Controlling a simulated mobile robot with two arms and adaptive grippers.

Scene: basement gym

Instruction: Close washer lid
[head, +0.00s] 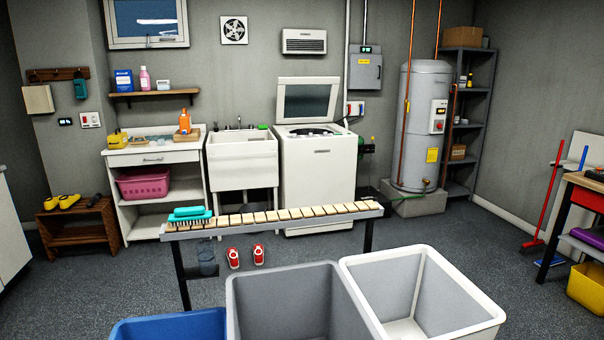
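The white top-loading washer (318,178) stands against the back wall, just right of the utility sink. Its lid (307,100) is raised upright at the rear of the top, showing a dark panel in a light frame. The round tub opening below the lid is partly visible. Neither of my grippers shows in the head view, so I cannot see how they stand.
A slatted bench (270,216) with a teal brush (189,213) stands between me and the washer. Closer are a blue bin (170,327), a grey bin (290,300) and a white bin (470,305). A water heater (422,125) stands right of the washer. Open carpet lies right of the bench.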

